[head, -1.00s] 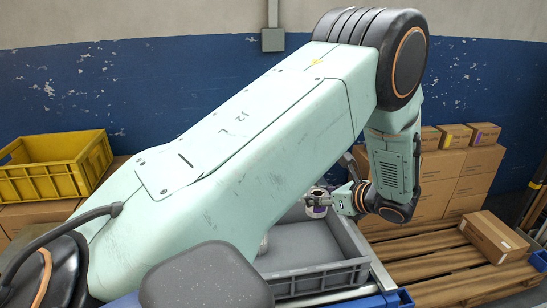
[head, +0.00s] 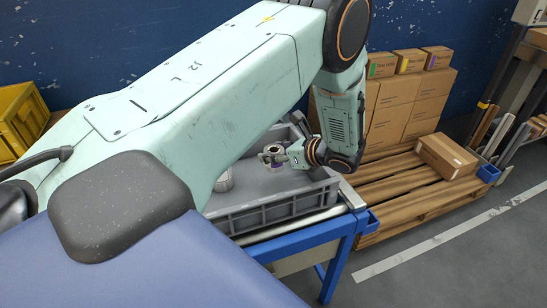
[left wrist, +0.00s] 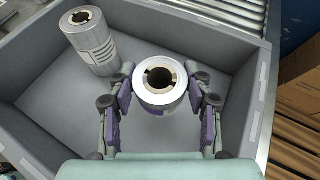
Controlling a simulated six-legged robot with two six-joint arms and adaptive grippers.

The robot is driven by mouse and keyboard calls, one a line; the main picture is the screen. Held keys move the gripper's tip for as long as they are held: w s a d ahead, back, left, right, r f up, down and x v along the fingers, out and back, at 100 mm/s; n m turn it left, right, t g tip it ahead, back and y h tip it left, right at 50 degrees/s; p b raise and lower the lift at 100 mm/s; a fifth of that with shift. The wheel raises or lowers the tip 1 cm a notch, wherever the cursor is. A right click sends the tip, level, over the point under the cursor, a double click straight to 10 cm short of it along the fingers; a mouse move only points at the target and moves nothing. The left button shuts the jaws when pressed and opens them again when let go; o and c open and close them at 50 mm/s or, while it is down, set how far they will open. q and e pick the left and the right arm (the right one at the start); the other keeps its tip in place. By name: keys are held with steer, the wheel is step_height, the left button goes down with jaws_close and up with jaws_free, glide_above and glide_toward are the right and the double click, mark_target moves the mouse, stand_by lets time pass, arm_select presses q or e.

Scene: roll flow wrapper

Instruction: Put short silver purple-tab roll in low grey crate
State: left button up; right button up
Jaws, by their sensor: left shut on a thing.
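My left gripper (head: 274,156) is shut on a short silver roll, seen end-on with its dark core hole in the left wrist view (left wrist: 160,83). The fingers hold it from both sides, over the inside of the low grey crate (left wrist: 243,128). I cannot tell whether the roll touches the crate floor. In the head view the crate (head: 270,212) sits on a blue-framed roller conveyor, partly hidden by my left arm. A second silver roll (left wrist: 90,42) is in the crate at the left. It also shows beside my arm in the head view (head: 224,180). My right gripper is not seen.
A yellow crate (head: 22,118) stands at the far left. Cardboard boxes (head: 408,100) are stacked on a wooden pallet (head: 410,189) behind the conveyor, with a single box (head: 446,156) at its right.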

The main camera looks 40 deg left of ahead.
arm_select(q)
steer(key=shift+f, duration=1.1)
steer(key=shift+w+a, duration=0.1)
steer(key=shift+f+b, duration=0.15)
steer(key=shift+b, duration=0.2)
steer(key=shift+f, duration=0.45)
steer(key=o, duration=1)
steer(key=shift+r, duration=0.1)
steer(key=shift+o, duration=1.2)
